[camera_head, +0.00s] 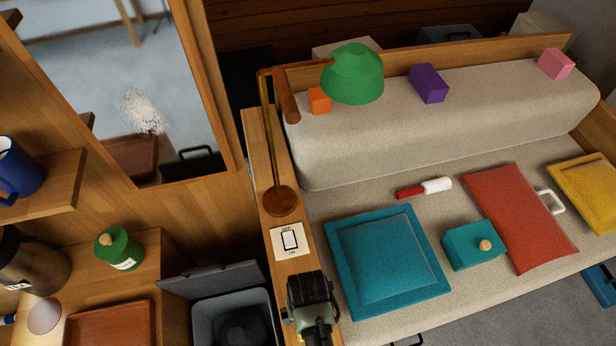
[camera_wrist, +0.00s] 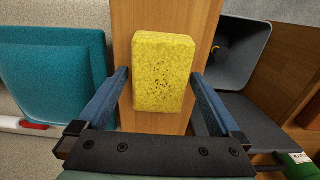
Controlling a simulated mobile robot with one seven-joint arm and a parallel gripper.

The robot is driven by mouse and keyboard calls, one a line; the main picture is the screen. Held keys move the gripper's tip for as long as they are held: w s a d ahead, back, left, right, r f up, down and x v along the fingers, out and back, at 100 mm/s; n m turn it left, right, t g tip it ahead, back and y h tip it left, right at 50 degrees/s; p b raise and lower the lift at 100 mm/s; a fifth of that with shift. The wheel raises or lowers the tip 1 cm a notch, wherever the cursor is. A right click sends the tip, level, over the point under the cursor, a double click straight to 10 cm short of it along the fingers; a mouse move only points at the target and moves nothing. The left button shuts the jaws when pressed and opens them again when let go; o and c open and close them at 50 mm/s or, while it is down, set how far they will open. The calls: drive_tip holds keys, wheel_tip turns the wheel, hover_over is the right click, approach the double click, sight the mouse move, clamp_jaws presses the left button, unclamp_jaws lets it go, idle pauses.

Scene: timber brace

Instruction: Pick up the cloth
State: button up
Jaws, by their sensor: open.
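A yellow, sponge-like block with dark specks (camera_wrist: 165,92), the only cloth-like thing I see, lies on the wooden armrest (camera_wrist: 122,18) in the wrist view. My gripper (camera_wrist: 160,74) is open, with one blue finger on each side of the block. A narrow gap shows beside it on both sides, and I cannot tell how far above it the fingers are. In the head view my gripper (camera_head: 312,285) is over the front of the armrest (camera_head: 262,165), and the block is hidden there.
A white switch plate (camera_head: 280,246) and a lamp base (camera_head: 281,202) sit on the armrest behind my gripper. A green lampshade (camera_head: 353,75) overhangs the sofa. An open grey bin (camera_head: 205,308) stands left of the armrest. A teal cushion (camera_head: 385,262) lies to its right.

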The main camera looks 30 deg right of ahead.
drive_tip(key=shift+f, duration=0.1)
drive_tip(key=shift+c, duration=0.3)
drive_tip(key=c, duration=1.1)
wheel_tip(320, 180, up, 10)
drive_tip(key=shift+p, duration=0.7)
idle(0.4)
